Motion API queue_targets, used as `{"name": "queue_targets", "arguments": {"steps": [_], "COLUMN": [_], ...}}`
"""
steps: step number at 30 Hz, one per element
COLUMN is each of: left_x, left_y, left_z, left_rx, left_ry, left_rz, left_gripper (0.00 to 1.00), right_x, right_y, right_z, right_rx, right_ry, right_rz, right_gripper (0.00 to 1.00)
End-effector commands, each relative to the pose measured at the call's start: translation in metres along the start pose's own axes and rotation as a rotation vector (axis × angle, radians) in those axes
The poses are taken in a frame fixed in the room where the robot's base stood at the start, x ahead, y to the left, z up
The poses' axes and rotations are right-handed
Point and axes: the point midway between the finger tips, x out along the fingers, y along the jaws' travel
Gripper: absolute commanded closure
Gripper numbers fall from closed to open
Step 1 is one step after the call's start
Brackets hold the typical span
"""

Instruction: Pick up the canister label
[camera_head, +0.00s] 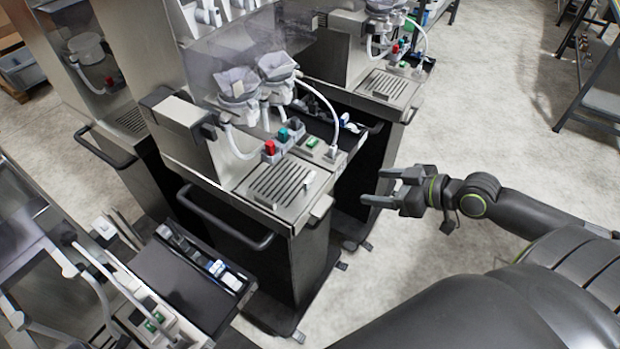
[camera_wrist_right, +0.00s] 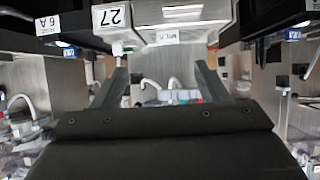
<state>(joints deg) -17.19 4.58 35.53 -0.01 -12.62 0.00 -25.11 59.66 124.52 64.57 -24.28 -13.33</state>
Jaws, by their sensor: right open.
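My right gripper (camera_head: 371,187) is open and empty in the head view, in the air to the right of the middle dispenser (camera_head: 285,190). In the right wrist view its two dark fingers (camera_wrist_right: 160,70) are spread apart with nothing held between them. Several labels show upside down there: a white label marked 27 (camera_wrist_right: 112,17), a label marked 6A (camera_wrist_right: 47,25) and a small one that seems to read MILK (camera_wrist_right: 169,36). I cannot tell which of these is the canister label, and none is touched. In the head view I cannot make out the canister label. My left gripper is out of view.
The middle dispenser has a front handle (camera_head: 225,220) and a slotted drip tray (camera_head: 283,183). A black tray (camera_head: 180,285) with small items stands at lower left. Another dispenser (camera_head: 385,85) stands behind.

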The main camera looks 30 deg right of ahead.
Motion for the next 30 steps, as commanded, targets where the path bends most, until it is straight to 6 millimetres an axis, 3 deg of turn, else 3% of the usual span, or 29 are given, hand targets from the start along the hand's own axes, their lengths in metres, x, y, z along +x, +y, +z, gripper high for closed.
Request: {"name": "queue_targets", "arguments": {"steps": [3,8,30], "left_x": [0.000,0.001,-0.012], "left_y": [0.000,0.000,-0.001], "left_z": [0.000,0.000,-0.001], "left_rx": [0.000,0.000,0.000], "left_ry": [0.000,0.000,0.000], "left_rz": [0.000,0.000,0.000], "left_gripper": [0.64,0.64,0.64], "right_x": [-0.002,0.009,0.094], "right_y": [-0.010,-0.011,-0.014], "right_z": [-0.008,-0.009,-0.011], "right_rx": [-0.008,-0.007,-0.004], "right_ry": [0.005,0.009,0.007], "right_rz": [-0.029,-0.030,-0.030], "right_gripper": [0.33,0.33,0.33]}}
